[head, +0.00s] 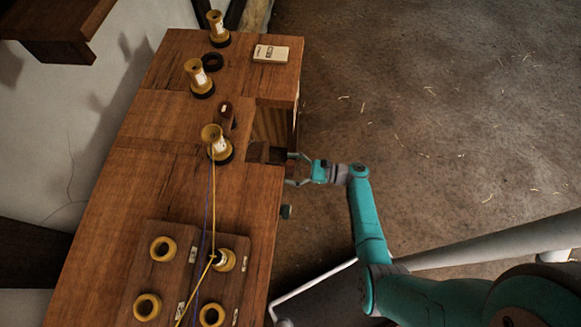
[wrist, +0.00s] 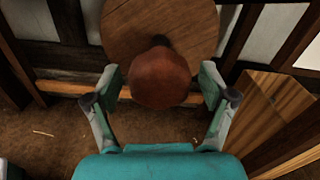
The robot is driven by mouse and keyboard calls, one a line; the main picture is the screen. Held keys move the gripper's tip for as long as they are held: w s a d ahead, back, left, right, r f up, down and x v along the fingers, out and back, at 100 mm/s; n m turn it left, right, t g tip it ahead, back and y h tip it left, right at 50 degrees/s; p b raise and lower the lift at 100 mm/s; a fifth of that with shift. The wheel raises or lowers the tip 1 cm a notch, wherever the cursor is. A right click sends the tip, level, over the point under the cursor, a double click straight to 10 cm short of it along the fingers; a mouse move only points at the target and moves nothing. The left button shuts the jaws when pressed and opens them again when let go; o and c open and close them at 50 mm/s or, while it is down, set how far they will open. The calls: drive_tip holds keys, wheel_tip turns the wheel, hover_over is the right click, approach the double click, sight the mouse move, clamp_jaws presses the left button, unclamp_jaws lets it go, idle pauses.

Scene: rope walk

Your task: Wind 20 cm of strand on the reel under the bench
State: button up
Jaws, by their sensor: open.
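In the wrist view, the reel shows as a round wooden disc (wrist: 125,30) with a reddish-brown knob (wrist: 160,78) standing out from it. My gripper (wrist: 160,82) is open, with one finger on each side of the knob and a visible gap on both sides. In the head view, my gripper (head: 289,169) is at the bench's right edge, and the reel is hidden under the bench (head: 160,150). A yellow strand (head: 212,200) runs over the bench top from a yellow bobbin (head: 209,134) to a lower bobbin (head: 224,260). I cannot see any strand on the reel.
A blue strand (head: 206,215) runs beside the yellow one. More bobbins (head: 195,72) and a small labelled block (head: 271,54) stand on the bench. Boards with yellow rings (head: 163,249) lie at the near end. The floor (head: 430,120) to the right is open, with scattered straw bits.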

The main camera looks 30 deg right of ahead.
drive_tip(key=v, duration=1.2)
idle(0.5)
